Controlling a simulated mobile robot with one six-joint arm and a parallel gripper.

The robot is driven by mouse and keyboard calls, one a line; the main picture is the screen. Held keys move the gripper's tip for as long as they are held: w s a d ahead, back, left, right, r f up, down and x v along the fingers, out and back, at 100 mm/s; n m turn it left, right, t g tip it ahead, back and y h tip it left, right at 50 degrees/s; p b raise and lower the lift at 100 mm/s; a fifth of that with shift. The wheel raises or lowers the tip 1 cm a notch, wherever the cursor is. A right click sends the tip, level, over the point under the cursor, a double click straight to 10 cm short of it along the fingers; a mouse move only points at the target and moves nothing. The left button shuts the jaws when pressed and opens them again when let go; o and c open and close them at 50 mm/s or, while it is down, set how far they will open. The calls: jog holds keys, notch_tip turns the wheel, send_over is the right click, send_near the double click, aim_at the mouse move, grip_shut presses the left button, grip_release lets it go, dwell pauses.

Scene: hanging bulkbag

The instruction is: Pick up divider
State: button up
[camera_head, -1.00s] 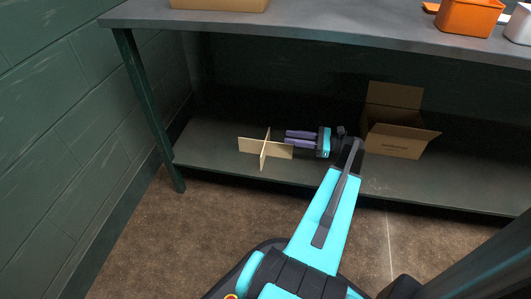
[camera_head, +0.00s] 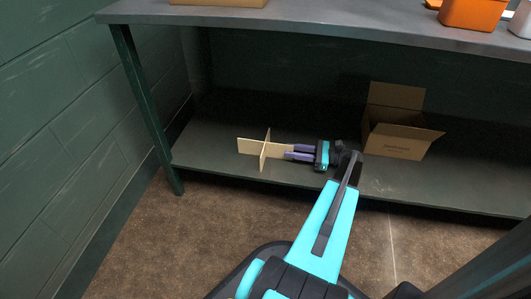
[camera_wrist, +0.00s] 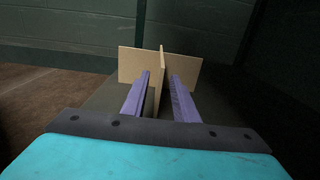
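The divider (camera_head: 250,146) is a cross of interlocked tan cardboard panels, standing upright on the lower shelf in the head view. My gripper (camera_head: 289,152) comes from the right, level with the divider's right-hand panel, its two purple fingers pointing left. In the wrist view, the divider (camera_wrist: 132,65) stands ahead and one panel runs toward me between the fingers of my gripper (camera_wrist: 160,75). The fingers are apart, one on each side of that panel. A gap shows on the right side; whether the left finger touches the panel I cannot tell.
An open cardboard box (camera_head: 397,140) stands on the lower shelf (camera_head: 225,173) to the right of my gripper. The tabletop (camera_head: 330,29) spans overhead, with an orange bin (camera_head: 470,14) at its right. A table leg (camera_head: 145,105) stands at the left.

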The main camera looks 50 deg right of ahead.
aim_at(266, 149)
jog(key=shift+w+a+f+b, duration=0.25)
jog(key=shift+w+f+b, duration=0.05)
jog(key=shift+f, duration=0.35)
jog(key=shift+w+a+r, duration=0.1)
jog(key=shift+w, duration=0.15)
jog(key=b+x, duration=0.3)
jog(key=x, duration=0.2)
jog(key=shift+w+a, duration=0.3)
jog(key=shift+w, duration=0.25)
jog(key=shift+c, duration=0.3)
grip_shut()
